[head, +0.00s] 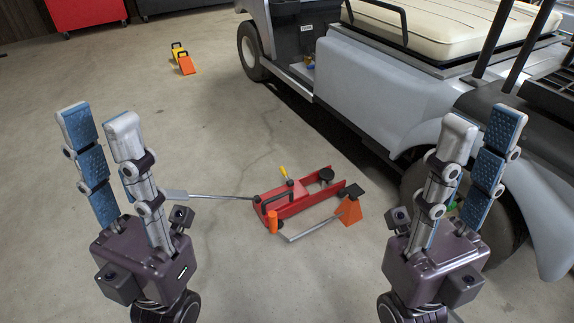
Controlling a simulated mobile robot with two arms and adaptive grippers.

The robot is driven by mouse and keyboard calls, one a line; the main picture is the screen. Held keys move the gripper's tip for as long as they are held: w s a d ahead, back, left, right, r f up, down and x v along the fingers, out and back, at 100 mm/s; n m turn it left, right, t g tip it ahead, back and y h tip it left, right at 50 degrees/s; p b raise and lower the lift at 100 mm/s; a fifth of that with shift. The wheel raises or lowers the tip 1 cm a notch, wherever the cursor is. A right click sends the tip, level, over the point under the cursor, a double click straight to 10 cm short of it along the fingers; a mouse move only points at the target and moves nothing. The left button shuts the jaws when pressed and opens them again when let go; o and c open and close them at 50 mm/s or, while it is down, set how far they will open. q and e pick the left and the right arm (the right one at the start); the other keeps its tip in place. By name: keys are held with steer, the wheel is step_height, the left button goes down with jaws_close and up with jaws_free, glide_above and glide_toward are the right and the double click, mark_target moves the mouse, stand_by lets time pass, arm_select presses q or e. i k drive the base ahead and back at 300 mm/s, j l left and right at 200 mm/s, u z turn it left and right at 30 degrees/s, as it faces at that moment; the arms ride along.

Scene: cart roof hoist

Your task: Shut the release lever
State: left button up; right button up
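A red floor jack (297,197) sits on the concrete floor in the middle of the head view, beside the cart. A small lever with a yellow tip (284,172) stands up at a tilt from the jack's far left side; it looks like the release lever. A long grey bar (215,196) runs left from the jack, and its left end passes behind my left gripper. My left gripper (98,117) is upright, open and empty, left of the jack. My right gripper (482,121) is upright, open and empty, right of the jack and in front of the cart's wheel.
The grey cart (375,85) with a cream seat fills the upper right. An orange wedge (350,211) and an orange-gripped grey rod (308,229) lie by the jack. Another orange and yellow chock (183,62) and a red cabinet (85,12) are farther back. Floor at left is clear.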

mark_target(289, 182)
steer(key=i+j+z, duration=0.1)
steer(key=z, duration=0.3)
steer(key=j+z, duration=0.25)
steer(key=z, duration=0.15)
steer(key=i+j+z, duration=0.1)
steer(key=j+z, duration=0.15)
steer(key=z, duration=0.2)
steer(key=j+z, duration=0.45)
steer(key=j, duration=1.7)
steer(key=i+l, duration=0.1)
steer(key=i, duration=0.25)
